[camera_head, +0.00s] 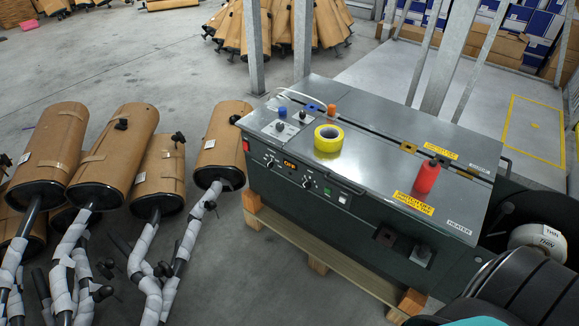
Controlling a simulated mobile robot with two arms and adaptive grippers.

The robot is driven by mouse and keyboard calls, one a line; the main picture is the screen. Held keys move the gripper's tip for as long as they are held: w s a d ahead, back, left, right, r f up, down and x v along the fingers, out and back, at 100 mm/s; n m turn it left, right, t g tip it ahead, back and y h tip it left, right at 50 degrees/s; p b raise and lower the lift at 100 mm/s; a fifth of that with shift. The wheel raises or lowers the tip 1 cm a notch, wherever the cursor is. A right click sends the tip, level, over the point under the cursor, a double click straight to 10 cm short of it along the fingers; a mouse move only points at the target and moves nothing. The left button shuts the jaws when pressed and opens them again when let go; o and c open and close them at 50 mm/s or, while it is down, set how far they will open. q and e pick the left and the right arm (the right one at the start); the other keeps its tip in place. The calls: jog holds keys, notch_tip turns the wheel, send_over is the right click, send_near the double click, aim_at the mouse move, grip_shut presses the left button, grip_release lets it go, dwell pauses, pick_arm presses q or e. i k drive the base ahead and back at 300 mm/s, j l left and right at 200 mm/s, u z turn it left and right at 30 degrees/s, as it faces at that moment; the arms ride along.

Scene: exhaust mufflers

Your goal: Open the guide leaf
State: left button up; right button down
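The grey strapping machine (385,140) stands on a wooden pallet (320,256) in the middle right of the head view. A dark slot runs along its top, with a blue tab (312,106) and brass-coloured tabs (408,147) beside it. I cannot tell which part is the guide leaf or whether it is open. A white strap (300,95) curves over the far left of the top. Neither of my grippers is in view.
A yellow tape roll (338,138) and a red bottle-like object (426,177) stand on the machine top. Cardboard-wrapped mufflers (115,145) with wrapped pipes cover the floor at left. Metal posts (302,40) rise behind the machine. A white reel (540,240) is at right.

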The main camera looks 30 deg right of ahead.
aim_at(472, 150)
jog(key=z, duration=2.4)
